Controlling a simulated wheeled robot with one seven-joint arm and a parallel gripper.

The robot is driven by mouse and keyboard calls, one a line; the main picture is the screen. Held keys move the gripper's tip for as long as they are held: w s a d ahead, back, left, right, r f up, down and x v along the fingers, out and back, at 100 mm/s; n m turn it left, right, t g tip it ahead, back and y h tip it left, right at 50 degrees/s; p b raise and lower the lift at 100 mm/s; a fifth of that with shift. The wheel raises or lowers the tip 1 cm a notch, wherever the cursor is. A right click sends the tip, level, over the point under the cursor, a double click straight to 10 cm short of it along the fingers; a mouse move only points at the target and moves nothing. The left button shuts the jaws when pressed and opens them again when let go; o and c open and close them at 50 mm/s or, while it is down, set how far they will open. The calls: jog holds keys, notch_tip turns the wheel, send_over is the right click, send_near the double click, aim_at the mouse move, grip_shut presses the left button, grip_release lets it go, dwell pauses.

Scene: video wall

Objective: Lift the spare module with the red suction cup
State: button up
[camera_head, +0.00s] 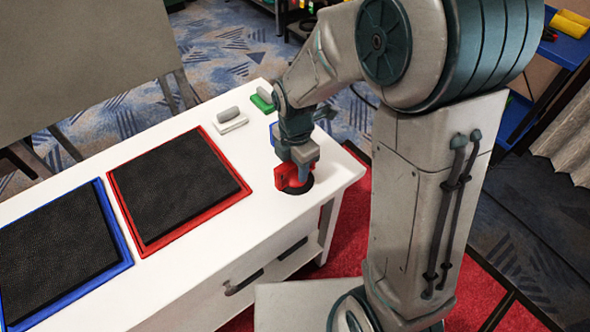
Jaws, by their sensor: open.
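The red suction cup (282,179) stands near the right end of the white table, on a dark round base. My gripper (294,180) is right over it, pointing down, with the jaws open at the red body. The fingers partly hide the cup, and contact cannot be told. Two dark flat modules lie on the table to the left: one with a red frame (240,195) and one with a blue frame (126,250). Which of them is the spare cannot be told. Both lie flat, apart from my gripper.
The white table (210,262) has bare room between the red frame and my gripper. A white block with a grey handle (229,120), a green one (262,99) and a partly hidden blue item (273,133) sit along the back edge. A large grey panel (75,55) stands behind.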

grip_shut()
dwell(0.4)
jog(key=shift+r, duration=0.6)
jog(key=r, duration=0.1)
jog(key=d+r, duration=0.1)
jog(key=r, duration=0.2)
jog(key=shift+s+d+r+p, duration=0.15)
jog(key=shift+d+p, duration=0.1)
jog(key=shift+p, duration=0.15)
jog(key=s+d+r, duration=0.2)
jog(key=d+r, duration=0.4)
jog(key=d, duration=0.4)
dwell(0.7)
